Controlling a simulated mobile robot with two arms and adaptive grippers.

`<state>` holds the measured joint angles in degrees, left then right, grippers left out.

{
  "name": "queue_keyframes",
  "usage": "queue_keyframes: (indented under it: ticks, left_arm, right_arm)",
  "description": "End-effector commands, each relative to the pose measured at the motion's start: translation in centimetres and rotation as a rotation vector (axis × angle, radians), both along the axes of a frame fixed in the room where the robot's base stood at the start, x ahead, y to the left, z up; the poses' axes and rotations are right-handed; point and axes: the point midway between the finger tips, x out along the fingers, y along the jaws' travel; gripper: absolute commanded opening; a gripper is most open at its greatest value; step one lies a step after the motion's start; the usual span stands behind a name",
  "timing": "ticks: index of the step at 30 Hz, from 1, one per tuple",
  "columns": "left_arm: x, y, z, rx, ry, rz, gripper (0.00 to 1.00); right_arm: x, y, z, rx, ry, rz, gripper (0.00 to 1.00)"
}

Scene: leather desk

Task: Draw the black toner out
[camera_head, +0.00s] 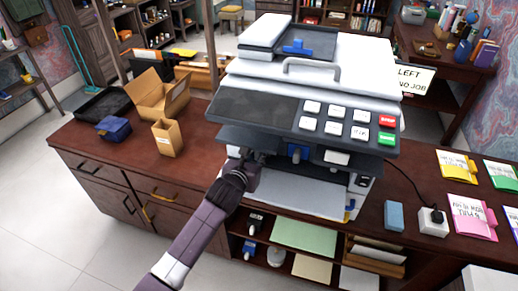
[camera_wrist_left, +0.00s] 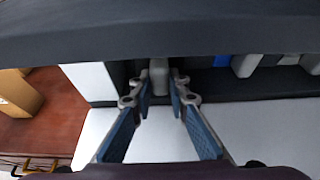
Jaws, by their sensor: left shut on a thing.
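The printer (camera_head: 250,105) stands on the desk with a dark slot open under its control panel. My left gripper (camera_head: 250,158) reaches into the left part of this slot. In the left wrist view, its fingertips (camera_wrist_left: 160,90) are shut on a light grey tab at the front of the black toner (camera_wrist_left: 160,78). The toner's body is mostly hidden in the dark slot. A blue toner (camera_head: 297,153) sits to the right, and it also shows in the left wrist view (camera_wrist_left: 222,62). My right gripper is not in view.
A white paper tray (camera_head: 295,196) lies below the slot. An open carton (camera_head: 160,95), a small cardboard box (camera_head: 167,138) and a dark blue box (camera_head: 113,128) stand left. A blue block (camera_head: 394,215) and white plug block (camera_head: 432,222) stand right. Desk front left is clear.

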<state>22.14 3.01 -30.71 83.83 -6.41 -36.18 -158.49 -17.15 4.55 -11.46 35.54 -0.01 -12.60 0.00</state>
Motion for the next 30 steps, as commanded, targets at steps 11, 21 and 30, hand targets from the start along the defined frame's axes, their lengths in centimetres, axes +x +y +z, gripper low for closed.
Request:
queue_keyframes:
  ticks: [11,21,30]
  left_arm:
    - [-3.1,1.0,0.1,0.003,0.005,0.001,0.00]
    - [-5.7,1.9,0.0,0.003,0.005,0.001,0.00]
    - [-7.9,2.6,-0.1,0.003,0.005,0.001,0.00]
  right_arm:
    - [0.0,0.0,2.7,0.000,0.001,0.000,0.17]
    - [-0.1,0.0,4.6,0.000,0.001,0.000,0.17]
    - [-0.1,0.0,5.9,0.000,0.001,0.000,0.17]
